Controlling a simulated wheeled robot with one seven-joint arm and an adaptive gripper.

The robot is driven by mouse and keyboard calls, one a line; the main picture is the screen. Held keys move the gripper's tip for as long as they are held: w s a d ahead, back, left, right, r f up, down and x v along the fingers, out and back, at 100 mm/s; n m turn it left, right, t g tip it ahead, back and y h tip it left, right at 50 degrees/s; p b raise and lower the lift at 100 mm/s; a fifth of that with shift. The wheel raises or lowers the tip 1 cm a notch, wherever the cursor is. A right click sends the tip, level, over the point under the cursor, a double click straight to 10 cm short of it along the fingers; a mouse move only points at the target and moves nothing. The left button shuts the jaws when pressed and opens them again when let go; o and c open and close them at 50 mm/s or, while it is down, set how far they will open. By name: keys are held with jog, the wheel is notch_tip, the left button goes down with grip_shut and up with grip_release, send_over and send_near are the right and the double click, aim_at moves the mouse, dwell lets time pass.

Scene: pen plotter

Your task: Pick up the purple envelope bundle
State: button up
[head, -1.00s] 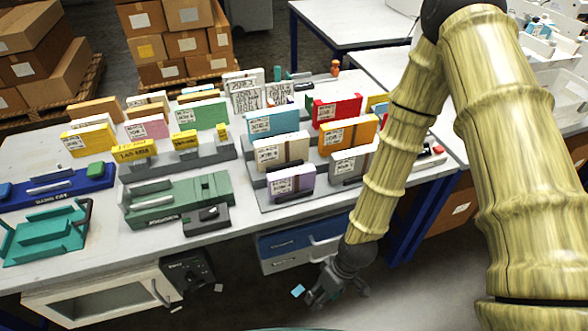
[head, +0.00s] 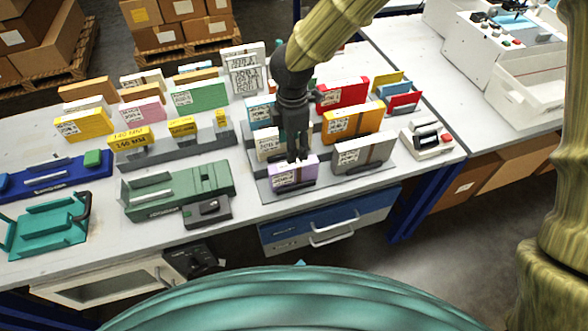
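The purple envelope bundle (head: 292,177) stands upright at the front left of the stepped grey rack (head: 330,186), with a white label on its left part. My gripper (head: 298,158) points down right at the bundle's top edge. Its dark fingers overlap the top of the bundle in the picture. Whether they touch it, and how far apart they are, I cannot make out at this size. The bundle's lower front face is uncovered.
A cream bundle (head: 268,143) is close behind and a grey bundle (head: 362,153) stands to the right, with an orange one (head: 352,123) behind that. A green device (head: 178,190) lies to the left. A blue drawer unit (head: 325,222) hangs below the table edge.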

aim_at(293, 164)
notch_tip(293, 164, down, 5)
jog(key=shift+r+p, duration=0.15)
jog(key=shift+p, duration=0.2)
jog(key=shift+w+d+f+p, duration=0.1)
jog(key=shift+f+p, duration=0.2)
jog(key=shift+f, duration=0.55)
jog(key=shift+w+a+f+p, duration=0.1)
jog(key=shift+f+p, duration=0.15)
jog(key=shift+f, duration=0.6)
jog(key=shift+w+d+f+p, duration=0.1)
jog(key=shift+f+p, duration=0.2)
jog(key=shift+f, duration=0.55)
jog(key=c, duration=1.2)
